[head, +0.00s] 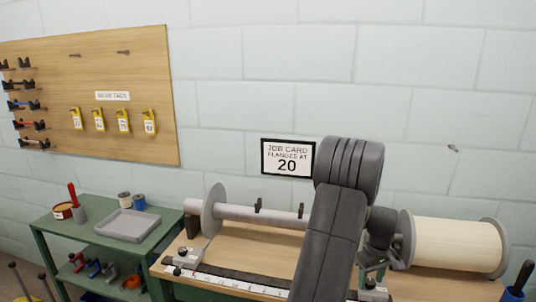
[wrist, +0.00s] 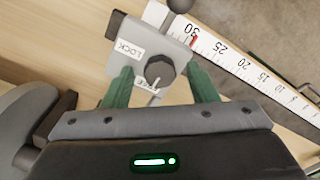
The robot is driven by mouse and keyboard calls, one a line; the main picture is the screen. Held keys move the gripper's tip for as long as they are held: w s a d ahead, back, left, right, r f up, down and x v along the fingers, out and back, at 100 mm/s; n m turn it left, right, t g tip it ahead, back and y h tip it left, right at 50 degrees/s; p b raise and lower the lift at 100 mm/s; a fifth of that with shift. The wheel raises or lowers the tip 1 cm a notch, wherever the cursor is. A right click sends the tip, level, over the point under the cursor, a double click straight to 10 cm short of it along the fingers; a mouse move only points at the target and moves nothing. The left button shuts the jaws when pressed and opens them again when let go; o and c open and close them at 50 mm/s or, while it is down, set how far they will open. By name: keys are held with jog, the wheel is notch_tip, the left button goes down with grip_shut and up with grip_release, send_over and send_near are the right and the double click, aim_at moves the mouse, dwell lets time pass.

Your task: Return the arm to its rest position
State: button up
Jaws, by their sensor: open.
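My gripper (wrist: 158,78) shows in the wrist view with its two green fingers apart and nothing held between them. A grey clamp block with a dark round knob (wrist: 160,70) and a LOCK label (wrist: 129,50) lies beyond and between the fingers. I cannot tell how far the fingertips are from the knob. In the head view my dark grey arm rises from the bottom and bends over, with its wrist low above the right part of the bench. The fingers are hard to make out there.
A wooden bench (head: 255,253) carries a scale (head: 240,283), a beam tube (head: 240,211) with a left flange (head: 214,210), and a wound spool (head: 455,243) right of my wrist. A green cart (head: 75,240) with a grey tray (head: 128,238) stands left. A pegboard (head: 140,80) and job card (head: 287,141) hang behind.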

notch_tip(320, 180, up, 14)
notch_tip(320, 180, down, 14)
jog(key=shift+f, duration=0.1)
jog(key=m+p, duration=0.1)
jog(key=m, duration=0.3)
jog(key=m+p, duration=0.1)
jog(key=m, duration=0.1)
jog(key=m+p, duration=0.1)
jog(key=m, duration=0.1)
jog(key=shift+r+m, duration=0.2)
jog(key=shift+m, duration=0.2)
jog(key=m+p, duration=0.4)
jog(key=m, duration=0.2)
jog(key=shift+r, duration=0.1)
jog(key=shift+m+p, duration=1.15)
jog(key=shift+m, duration=0.35)
jog(key=shift+f, duration=0.2)
